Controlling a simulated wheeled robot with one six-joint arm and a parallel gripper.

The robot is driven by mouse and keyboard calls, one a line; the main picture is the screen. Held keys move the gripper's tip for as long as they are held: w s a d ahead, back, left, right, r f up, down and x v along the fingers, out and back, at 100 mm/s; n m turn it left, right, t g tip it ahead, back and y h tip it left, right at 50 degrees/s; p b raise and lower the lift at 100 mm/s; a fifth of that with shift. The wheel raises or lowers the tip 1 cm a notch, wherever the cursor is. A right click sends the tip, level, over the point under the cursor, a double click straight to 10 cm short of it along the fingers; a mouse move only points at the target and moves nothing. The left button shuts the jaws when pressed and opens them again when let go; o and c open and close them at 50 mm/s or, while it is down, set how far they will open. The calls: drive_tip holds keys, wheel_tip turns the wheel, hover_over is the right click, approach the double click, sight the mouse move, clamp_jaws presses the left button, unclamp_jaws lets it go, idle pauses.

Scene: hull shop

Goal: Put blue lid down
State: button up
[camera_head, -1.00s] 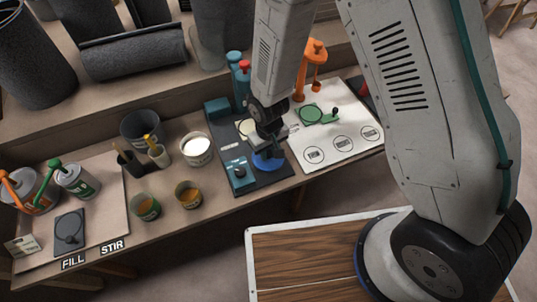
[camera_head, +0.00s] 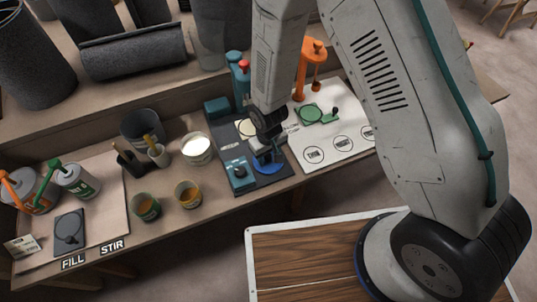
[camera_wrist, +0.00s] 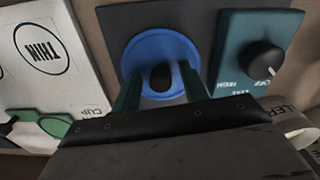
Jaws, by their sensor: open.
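The blue lid (camera_head: 270,168) lies flat on a dark mat (camera_head: 262,186) on the bench. In the wrist view the blue lid (camera_wrist: 148,48) is round with a black knob (camera_wrist: 160,78) in its middle. My gripper (camera_head: 264,158) is low over the lid. In the wrist view the fingers of my gripper (camera_wrist: 160,85) stand apart on either side of the knob, with a gap to it on both sides. My arm hides part of the lid in the head view.
A teal control box with a black dial (camera_wrist: 262,58) stands close beside the lid. Several cups and a white tub (camera_head: 196,149) stand to the left.

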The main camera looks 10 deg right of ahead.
wheel_tip(320, 180, up, 12)
drive_tip(key=shift+r, duration=0.15)
idle(0.4)
wheel_tip(320, 180, up, 10)
drive_tip(key=m, duration=0.1)
hover_over(268, 156)
drive_tip(key=d, duration=0.5)
drive_tip(key=s+d+r+m, duration=0.1)
drive_tip(key=s+d+r, duration=0.3)
drive_tip(key=d+r, duration=0.45)
drive_tip(key=s+d+r+m, duration=0.1)
drive_tip(key=s+d+r, duration=0.2)
drive_tip(key=s+r, duration=0.3)
drive_tip(key=s+d+r+m+t, duration=0.1)
drive_tip(key=s+d+r, duration=0.3)
drive_tip(key=s, duration=0.5)
wheel_tip(268, 156, up, 3)
drive_tip(key=shift+s+d+f+m, duration=0.2)
drive_tip(key=shift+s+m, duration=0.1)
drive_tip(key=shift+m, duration=0.2)
